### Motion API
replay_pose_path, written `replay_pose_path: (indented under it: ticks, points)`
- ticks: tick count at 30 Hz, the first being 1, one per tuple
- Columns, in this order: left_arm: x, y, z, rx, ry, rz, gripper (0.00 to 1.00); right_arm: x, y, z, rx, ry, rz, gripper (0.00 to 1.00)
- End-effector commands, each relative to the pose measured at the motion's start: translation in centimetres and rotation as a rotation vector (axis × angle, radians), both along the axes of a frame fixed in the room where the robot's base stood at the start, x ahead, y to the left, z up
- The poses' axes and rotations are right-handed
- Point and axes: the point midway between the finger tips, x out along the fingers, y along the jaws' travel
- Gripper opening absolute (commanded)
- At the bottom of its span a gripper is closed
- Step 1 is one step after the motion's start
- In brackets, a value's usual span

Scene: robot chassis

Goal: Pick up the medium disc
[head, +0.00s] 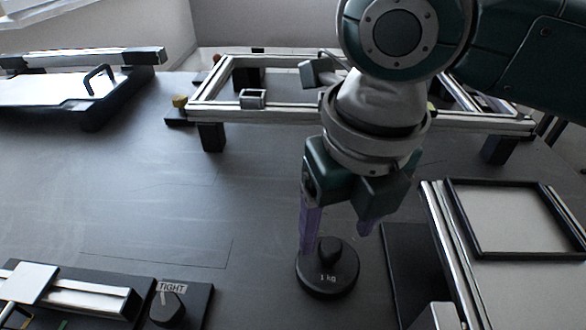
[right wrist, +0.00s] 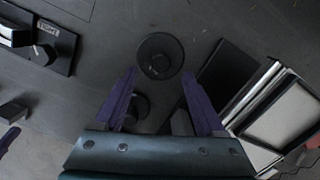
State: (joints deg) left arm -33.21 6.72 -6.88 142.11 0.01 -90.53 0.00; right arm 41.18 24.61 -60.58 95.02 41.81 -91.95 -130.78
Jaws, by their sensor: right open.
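A black round disc (head: 327,280) marked "1 kg", with a short knob on top, lies flat on the dark table. In the head view the left finger overlaps the disc's rear edge. In the right wrist view the disc (right wrist: 160,45) lies ahead of the gripper (right wrist: 159,73), around the gap between the fingertips. Whether the fingers touch it cannot be told.
A framed panel with metal rails (head: 433,200) stands close right of the disc. A knob labelled "TIGHT" (head: 167,309) is on a block at lower left. A metal rail frame (head: 275,115) stands behind the arm. Open table lies left of the disc.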

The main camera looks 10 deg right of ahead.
Motion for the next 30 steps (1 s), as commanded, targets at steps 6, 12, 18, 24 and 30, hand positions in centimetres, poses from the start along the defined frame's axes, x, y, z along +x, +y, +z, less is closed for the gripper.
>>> replay_pose_path:
  ticks: [6,12,18,24,30]
  points:
    - [0.0,-0.1,-0.8,-0.004,0.001,0.002,1.00,0.5,0.0,-2.6,0.001,0.001,-0.003,0.72]
    - [0.0,-0.1,-1.6,-0.004,0.001,0.002,1.00,1.0,0.0,-5.3,0.000,-0.001,-0.002,0.72]
    - [0.0,0.0,-1.6,-0.001,0.000,0.001,1.00,1.1,0.0,-5.6,0.001,-0.003,-0.001,0.72]
    - [0.0,0.1,-1.6,0.004,0.000,-0.003,1.00,1.1,0.0,-5.6,0.001,-0.003,-0.001,0.59]
    - [0.0,0.2,-1.6,0.007,0.001,-0.005,1.00,1.1,0.0,-5.6,0.001,-0.003,-0.001,0.36]
